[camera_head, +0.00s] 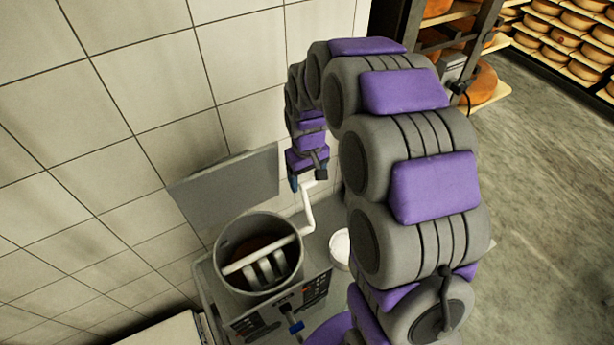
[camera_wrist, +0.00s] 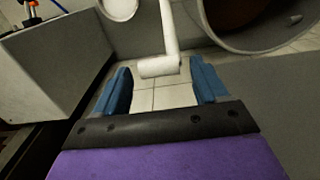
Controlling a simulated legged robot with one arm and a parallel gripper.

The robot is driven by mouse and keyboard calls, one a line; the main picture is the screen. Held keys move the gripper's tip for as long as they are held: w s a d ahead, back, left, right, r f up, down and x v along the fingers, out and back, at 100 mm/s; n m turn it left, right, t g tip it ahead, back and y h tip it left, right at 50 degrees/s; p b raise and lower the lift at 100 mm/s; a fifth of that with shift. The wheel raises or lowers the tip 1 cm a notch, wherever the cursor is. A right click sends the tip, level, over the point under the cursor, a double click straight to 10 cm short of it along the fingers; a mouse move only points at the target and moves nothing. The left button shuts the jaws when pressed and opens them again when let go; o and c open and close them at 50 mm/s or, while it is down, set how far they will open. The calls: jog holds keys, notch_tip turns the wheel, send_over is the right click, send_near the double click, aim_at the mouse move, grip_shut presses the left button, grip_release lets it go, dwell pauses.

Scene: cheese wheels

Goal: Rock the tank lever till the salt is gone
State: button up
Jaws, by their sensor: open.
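The tank (camera_head: 225,248) is an open grey metal cylinder with something brown inside and a pale bar with paddles across its mouth. The white cranked lever (camera_head: 308,212) rises from the tank's right side. My gripper (camera_head: 307,181) is at the lever's upper end, pointing down. In the wrist view, my gripper (camera_wrist: 162,80) is open, with its blue fingers on either side of the lever's white handle (camera_wrist: 160,67). A gap shows between the handle and each finger. The tank's rim (camera_wrist: 210,32) shows at the upper right. I cannot make out any salt.
A control panel (camera_head: 315,289) is on the front of the tank's stand. A white round container (camera_head: 340,246) stands right of the tank. A grey panel (camera_head: 230,188) is behind it, against the tiled wall (camera_head: 150,95). Shelves of cheese wheels (camera_head: 575,45) stand far right, beyond open floor (camera_head: 545,180).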

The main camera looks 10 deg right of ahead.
jog(key=shift+f, duration=0.25)
grip_shut()
dwell(0.6)
